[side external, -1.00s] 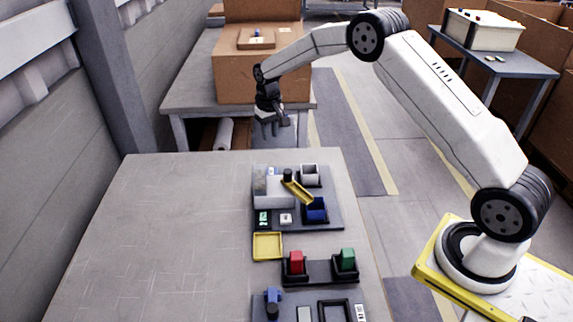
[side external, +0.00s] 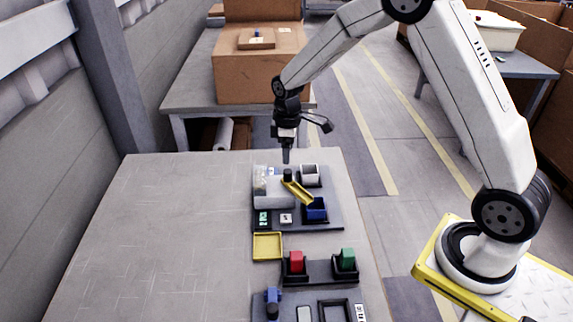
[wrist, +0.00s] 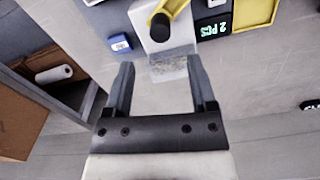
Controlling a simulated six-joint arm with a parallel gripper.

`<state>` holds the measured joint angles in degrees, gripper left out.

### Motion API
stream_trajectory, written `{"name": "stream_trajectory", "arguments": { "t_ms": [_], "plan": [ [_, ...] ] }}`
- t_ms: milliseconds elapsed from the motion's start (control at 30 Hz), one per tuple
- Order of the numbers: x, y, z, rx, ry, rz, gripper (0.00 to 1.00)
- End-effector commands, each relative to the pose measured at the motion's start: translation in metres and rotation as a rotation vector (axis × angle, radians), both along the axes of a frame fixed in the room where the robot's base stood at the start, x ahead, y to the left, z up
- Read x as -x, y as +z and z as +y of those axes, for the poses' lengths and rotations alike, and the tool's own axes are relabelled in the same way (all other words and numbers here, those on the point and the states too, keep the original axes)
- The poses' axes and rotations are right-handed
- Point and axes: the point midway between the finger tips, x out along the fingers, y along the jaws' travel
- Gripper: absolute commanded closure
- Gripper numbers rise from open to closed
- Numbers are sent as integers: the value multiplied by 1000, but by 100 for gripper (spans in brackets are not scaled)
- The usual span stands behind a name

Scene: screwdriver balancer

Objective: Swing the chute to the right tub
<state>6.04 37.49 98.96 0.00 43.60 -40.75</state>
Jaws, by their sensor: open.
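The yellow chute (side external: 299,192) sits on a pale machine (side external: 270,200) and slopes down toward the blue tub (side external: 316,210). A black knob (side external: 288,175) stands at its upper end. A light grey tub (side external: 310,174) stands behind the blue one. My gripper (side external: 286,158) hangs above the back edge of the machine, apart from the chute. In the wrist view my gripper (wrist: 161,64) is open, with a clear hopper of small pieces (wrist: 170,68) beyond and between its fingertips. The chute (wrist: 173,7) and knob (wrist: 160,27) are at the top, the chute partly cut off.
A small green-lit display (side external: 263,218) is at the machine's front. A yellow tray (side external: 268,246) lies in front, with red (side external: 296,262) and green (side external: 347,260) blocks in holders nearer. The left of the table (side external: 160,230) is clear. A cardboard box (side external: 255,75) stands behind.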

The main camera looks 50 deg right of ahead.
Motion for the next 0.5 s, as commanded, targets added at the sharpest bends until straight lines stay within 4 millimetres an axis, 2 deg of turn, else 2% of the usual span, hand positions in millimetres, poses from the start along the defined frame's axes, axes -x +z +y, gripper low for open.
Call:
{"name": "stream_trajectory", "arguments": {
  "t_ms": [267, 500],
  "plan": [
    [0, -3, 0, 0, 6, 0, 28],
    [1, -21, 0, 0, 4, 1, 28]
  ]
}}
